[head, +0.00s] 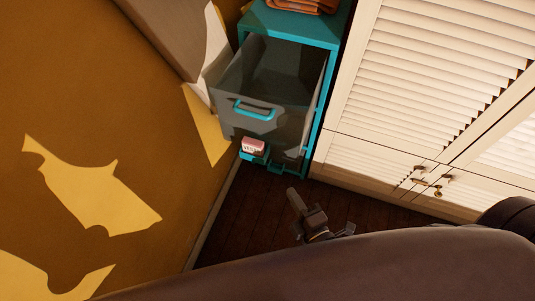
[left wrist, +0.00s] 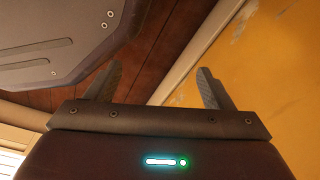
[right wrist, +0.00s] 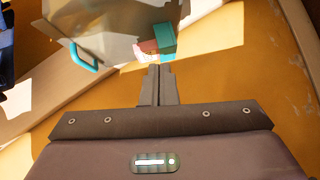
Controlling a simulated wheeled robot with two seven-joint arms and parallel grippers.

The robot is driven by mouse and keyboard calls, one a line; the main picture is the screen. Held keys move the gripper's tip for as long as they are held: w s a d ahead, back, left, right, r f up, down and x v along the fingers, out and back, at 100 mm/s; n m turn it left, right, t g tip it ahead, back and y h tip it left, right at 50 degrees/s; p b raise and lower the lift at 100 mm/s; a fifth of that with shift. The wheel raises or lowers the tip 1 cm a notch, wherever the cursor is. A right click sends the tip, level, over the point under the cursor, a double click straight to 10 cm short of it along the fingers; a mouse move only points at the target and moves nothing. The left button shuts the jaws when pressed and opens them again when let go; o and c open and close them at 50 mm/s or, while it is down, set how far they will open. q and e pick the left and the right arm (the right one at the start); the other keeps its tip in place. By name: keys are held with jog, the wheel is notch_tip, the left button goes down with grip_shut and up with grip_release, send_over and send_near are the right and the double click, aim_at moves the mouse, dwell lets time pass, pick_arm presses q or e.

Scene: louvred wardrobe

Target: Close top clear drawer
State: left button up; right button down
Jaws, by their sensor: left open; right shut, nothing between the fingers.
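The top clear drawer (head: 285,70) is pulled out of a teal cabinet (head: 300,28), with smoky see-through walls. Its teal handle (head: 255,107) is on the front face. The drawer also shows at the upper left of the right wrist view (right wrist: 115,25), with its handle (right wrist: 83,57). My right gripper (head: 294,192) is shut and empty, below and to the right of the drawer front in the head view and apart from it. It also shows shut in the right wrist view (right wrist: 157,68). My left gripper (left wrist: 158,78) is open and empty, only in the left wrist view.
A small pink and white object (head: 253,144) shows by a teal piece below the drawer front. White louvred wardrobe doors (head: 420,80) stand at the right. An ochre wall (head: 90,120) fills the left. Dark wood floor (head: 240,220) lies bare below the cabinet. Orange folded items (head: 300,5) lie on top.

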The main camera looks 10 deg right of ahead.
notch_tip(320, 180, up, 4)
jog(key=w+a+n+t, duration=0.1)
send_near(271, 134)
jog(key=w+a, duration=0.2)
jog(key=a, duration=0.1)
jog(key=w, duration=0.1)
jog(key=w+d, duration=0.1)
jog(key=w, duration=0.1)
jog(key=shift+d+f+b, duration=0.25)
jog(key=shift+f+b, duration=0.05)
jog(key=shift+b, duration=0.1)
pick_arm(q)
jog(key=shift+w+a+f, duration=0.1)
jog(key=shift+w+f, duration=0.1)
jog(key=shift+w, duration=0.25)
jog(key=shift+w+f, duration=0.2)
jog(key=shift+w, duration=0.25)
pick_arm(e)
jog(key=shift+w+d, duration=0.2)
jog(key=shift+w, duration=0.15)
jog(key=shift+w, duration=0.1)
